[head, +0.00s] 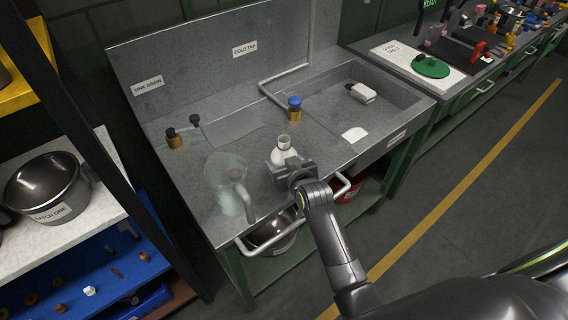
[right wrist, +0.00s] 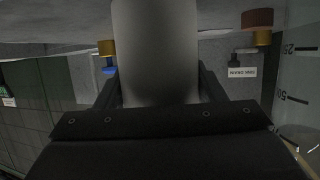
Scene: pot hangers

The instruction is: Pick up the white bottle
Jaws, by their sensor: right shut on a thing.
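The white bottle (head: 283,152) stands upright at the front of the grey sink bench. My right gripper (head: 288,168) is shut on it, coming from the front. In the right wrist view the bottle (right wrist: 155,55) fills the middle between the two fingers of the gripper (right wrist: 155,92). I cannot tell whether the bottle's base touches the bench. My left gripper is not in view.
A clear measuring jug (head: 226,175) stands close to the left of the bottle. The blue-topped tap (head: 294,106) is behind it, and the sink basin (head: 385,95) is to the right. A brass valve (head: 173,139) is at the back left. A rail (head: 262,248) runs along the front.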

